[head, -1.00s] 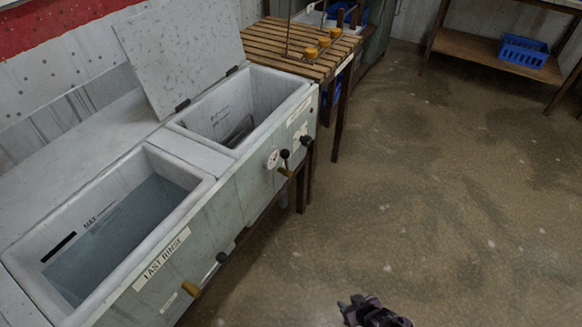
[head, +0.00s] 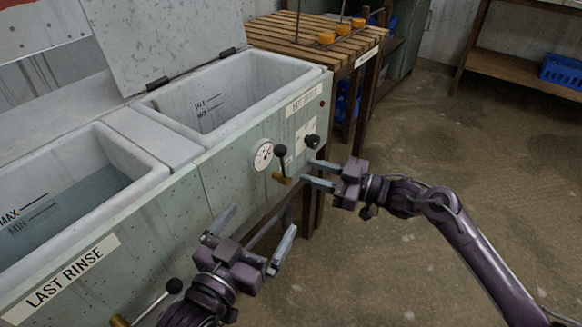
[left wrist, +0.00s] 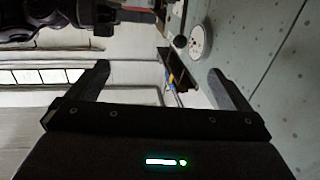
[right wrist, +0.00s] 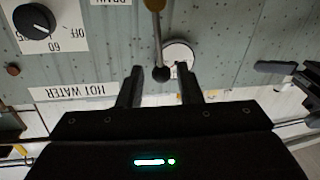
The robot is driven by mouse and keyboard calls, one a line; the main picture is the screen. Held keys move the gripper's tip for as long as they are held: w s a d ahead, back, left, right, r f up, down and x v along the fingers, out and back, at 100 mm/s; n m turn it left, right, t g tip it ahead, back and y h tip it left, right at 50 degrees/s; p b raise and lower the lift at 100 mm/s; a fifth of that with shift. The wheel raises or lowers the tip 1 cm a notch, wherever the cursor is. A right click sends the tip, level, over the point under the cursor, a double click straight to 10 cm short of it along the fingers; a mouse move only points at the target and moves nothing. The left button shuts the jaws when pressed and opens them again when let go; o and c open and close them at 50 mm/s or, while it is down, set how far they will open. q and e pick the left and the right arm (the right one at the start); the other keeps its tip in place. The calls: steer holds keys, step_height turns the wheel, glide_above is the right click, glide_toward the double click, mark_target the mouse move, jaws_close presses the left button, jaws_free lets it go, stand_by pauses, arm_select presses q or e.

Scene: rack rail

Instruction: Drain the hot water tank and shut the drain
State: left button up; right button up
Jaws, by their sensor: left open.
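The hot water tank (head: 222,108) is the right-hand basin, its lid raised; the inner wall shows level marks, and I see no water surface from here. On its front are a round gauge (head: 262,155), a black knob (head: 311,141) and a drain lever with a black ball (head: 281,151) and brass end (head: 282,180). My right gripper (head: 311,173) is open just right of the lever. In the right wrist view the ball (right wrist: 160,73) appears between its fingertips, with no clear contact. My left gripper (head: 252,231) is open and empty before the tank front, lower left.
The last rinse tank (head: 125,165) on the left holds water; its own black-ball lever (head: 174,286) is near my left arm. A slatted wooden table (head: 300,38) with orange-topped items stands beyond. A blue crate (head: 563,72) sits on a shelf. The floor at right is clear.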

mark_target(282, 162)
steer(key=b+x, duration=0.1)
steer(key=x, duration=0.5)
steer(key=shift+w+a, duration=0.2)
steer(key=shift+a, duration=0.15)
arm_select(q)
step_height(282, 162, up, 11)
steer(key=s+a+t+h, duration=0.1)
steer(key=t+h, duration=0.1)
steer(key=t, duration=0.3)
steer(key=shift+a+f, duration=0.15)
steer(key=shift+f, duration=0.05)
arm_select(e)
jaws_close()
